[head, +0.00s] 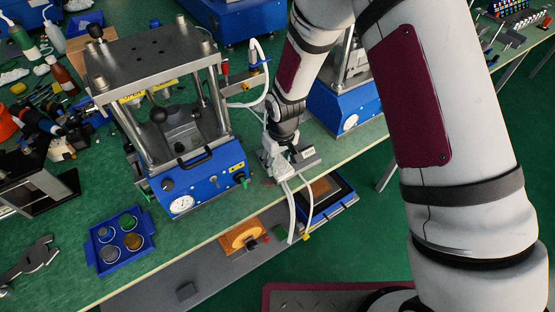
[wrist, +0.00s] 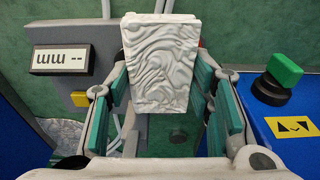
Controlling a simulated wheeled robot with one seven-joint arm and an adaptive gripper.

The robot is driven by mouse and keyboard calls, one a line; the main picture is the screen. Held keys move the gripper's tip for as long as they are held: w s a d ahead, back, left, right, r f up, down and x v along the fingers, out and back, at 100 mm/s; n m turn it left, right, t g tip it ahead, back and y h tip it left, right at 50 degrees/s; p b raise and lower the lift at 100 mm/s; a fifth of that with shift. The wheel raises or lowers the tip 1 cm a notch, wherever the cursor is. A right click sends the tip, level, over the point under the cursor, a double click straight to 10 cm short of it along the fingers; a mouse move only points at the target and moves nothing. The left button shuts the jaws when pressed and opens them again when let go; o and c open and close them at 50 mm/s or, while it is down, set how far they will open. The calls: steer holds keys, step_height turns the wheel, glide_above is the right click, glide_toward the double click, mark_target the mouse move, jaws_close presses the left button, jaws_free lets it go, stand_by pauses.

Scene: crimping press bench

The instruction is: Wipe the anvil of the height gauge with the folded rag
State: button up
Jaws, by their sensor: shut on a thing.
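The folded rag (wrist: 160,62) is white and wrinkled, held between the green-padded fingers of my gripper (wrist: 168,95) in the wrist view. In the head view my gripper (head: 280,150) is low over the bench's front edge, between the two blue presses. The height gauge shows as a grey body with a display (wrist: 62,59) and a yellow button, just left of the rag in the wrist view. The gauge also shows beside my gripper in the head view (head: 307,157). Its anvil is not clearly visible; the rag and fingers cover that area. I cannot tell whether the rag touches it.
A blue press (head: 205,175) stands close left and another (head: 345,108) close right. White cables hang over the bench edge. In the wrist view, a green knob (wrist: 284,70) rises at right. A blue tray (head: 120,240) of small cups lies at front left.

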steer(key=shift+f, duration=0.55)
steer(key=o, duration=0.7)
steer(key=shift+o, duration=0.2)
steer(key=shift+r, duration=0.35)
steer(key=shift+c, duration=0.5)
steer(key=c, duration=0.9)
